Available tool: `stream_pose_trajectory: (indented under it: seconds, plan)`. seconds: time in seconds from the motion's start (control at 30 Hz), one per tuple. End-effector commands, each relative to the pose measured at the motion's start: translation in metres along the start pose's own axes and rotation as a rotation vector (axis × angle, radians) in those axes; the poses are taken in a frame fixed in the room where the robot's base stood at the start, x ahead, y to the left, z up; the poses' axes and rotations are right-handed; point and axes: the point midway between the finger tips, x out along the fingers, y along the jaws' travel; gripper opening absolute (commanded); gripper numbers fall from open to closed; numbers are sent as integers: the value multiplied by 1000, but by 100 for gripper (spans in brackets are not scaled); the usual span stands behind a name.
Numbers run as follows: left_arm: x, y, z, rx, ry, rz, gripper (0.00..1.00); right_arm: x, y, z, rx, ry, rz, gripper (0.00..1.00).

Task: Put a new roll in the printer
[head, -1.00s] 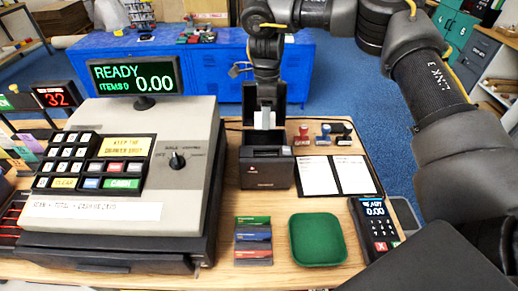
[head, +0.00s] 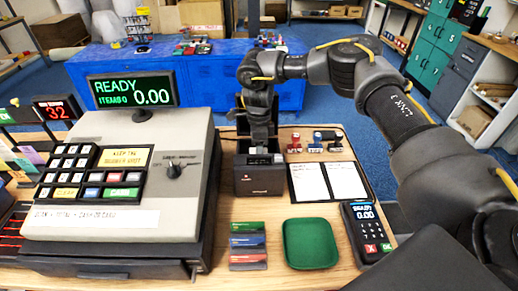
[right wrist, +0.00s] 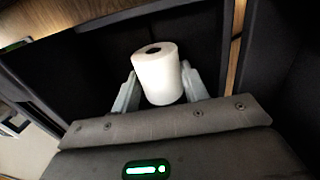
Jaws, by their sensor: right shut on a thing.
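The printer (head: 258,181) is a small dark box on the counter, right of the cash register, with its lid (head: 240,101) standing up behind. My right gripper (head: 261,149) points down at the printer's open top, its fingers low and partly hidden. In the right wrist view a white paper roll (right wrist: 158,78) with a dark core hole sits between the two pale fingers of my gripper, with dark walls around it. In the head view the roll is mostly hidden; I cannot tell whether it touches the printer's floor. My left gripper is not in view.
The cash register (head: 120,190) stands close on the left. Blue lockers (head: 210,75) stand behind.

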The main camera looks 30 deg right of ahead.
Motion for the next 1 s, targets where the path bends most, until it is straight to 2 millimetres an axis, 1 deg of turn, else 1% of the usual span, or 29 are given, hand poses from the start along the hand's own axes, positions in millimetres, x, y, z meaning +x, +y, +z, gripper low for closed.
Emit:
stream_pose_trajectory:
  seconds: [0.13,0.3,0.33,0.4,0.5,0.87,1.0]
  plan:
    - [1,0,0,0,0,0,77,0,0,0,0,-1,0,21]
    - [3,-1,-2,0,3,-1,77,5,-1,0,0,0,0,21]
    - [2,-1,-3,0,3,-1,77,5,-1,0,0,0,0,46]
    - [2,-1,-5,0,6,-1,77,5,-1,0,-1,0,0,53]
    - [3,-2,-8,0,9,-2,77,5,-1,0,0,-1,-1,53]
    - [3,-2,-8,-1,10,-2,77,5,-1,0,0,-1,-2,53]
    - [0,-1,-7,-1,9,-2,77,-2,-1,0,0,-1,-3,53]
